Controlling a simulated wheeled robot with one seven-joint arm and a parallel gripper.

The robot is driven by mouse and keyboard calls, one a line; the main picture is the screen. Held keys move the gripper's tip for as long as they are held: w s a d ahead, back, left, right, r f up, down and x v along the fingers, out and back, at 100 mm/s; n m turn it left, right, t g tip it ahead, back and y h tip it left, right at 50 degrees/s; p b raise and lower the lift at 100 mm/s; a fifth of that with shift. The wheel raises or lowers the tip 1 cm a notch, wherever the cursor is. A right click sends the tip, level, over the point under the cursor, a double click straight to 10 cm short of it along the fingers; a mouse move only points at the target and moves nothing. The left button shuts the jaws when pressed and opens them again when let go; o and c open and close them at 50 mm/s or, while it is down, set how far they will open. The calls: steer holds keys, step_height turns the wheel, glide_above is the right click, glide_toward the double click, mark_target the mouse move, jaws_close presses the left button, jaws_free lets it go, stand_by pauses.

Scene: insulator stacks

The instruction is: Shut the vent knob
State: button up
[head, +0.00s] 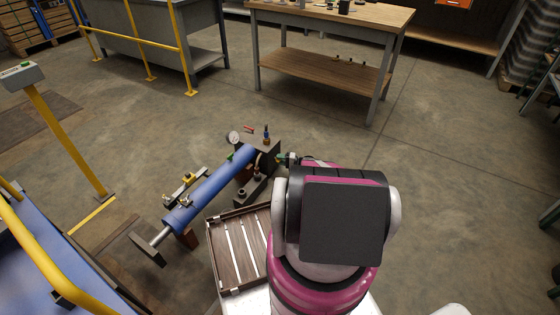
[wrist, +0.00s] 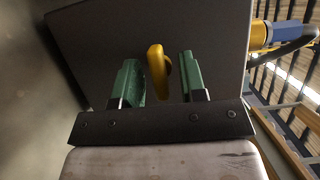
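A yellow knob (wrist: 158,72), the likely vent knob, is on the face of a dark grey block (wrist: 85,45) in the wrist view. It is an elongated handle, roughly upright in that picture. My gripper (wrist: 159,66) has green fingers spread apart, one on each side of the knob. Gaps show on both sides, so the fingers do not appear to grip it. In the head view my gripper (head: 287,159) is at the right side of the dark block (head: 262,145) at the end of a blue cylinder (head: 212,187). The knob is not distinguishable there.
A pressure gauge (head: 233,137), a red lever (head: 249,128) and a blue-topped fitting (head: 266,134) are around the block. A slatted tray (head: 209,246) lies beside my arm. A wooden workbench (head: 330,16) stands behind.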

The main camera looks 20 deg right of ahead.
steer(key=v, duration=1)
steer(key=shift+s+d, duration=0.15)
steer(key=shift+d, duration=0.15)
steer(key=s+a+r+n+g+h, duration=0.2)
steer(key=s+a+r+g, duration=0.25)
steer(key=a+r, duration=0.6)
steer(key=s+a+r+n+g+h, duration=0.1)
steer(key=s+a+r+g+h, duration=0.3)
steer(key=a+r, duration=0.7)
steer(key=s+a+r+n+h, duration=0.1)
steer(key=s+a+r+h, duration=0.3)
steer(key=s+r, duration=0.6)
steer(key=s+a+r+n+h, duration=0.2)
steer(key=s+a+r+h, duration=0.3)
steer(key=s+r, duration=0.5)
steer(key=a+r, duration=0.2)
steer(key=shift+s+a+h, duration=0.3)
steer(key=shift+a, duration=0.05)
steer(key=shift+g, duration=0.25)
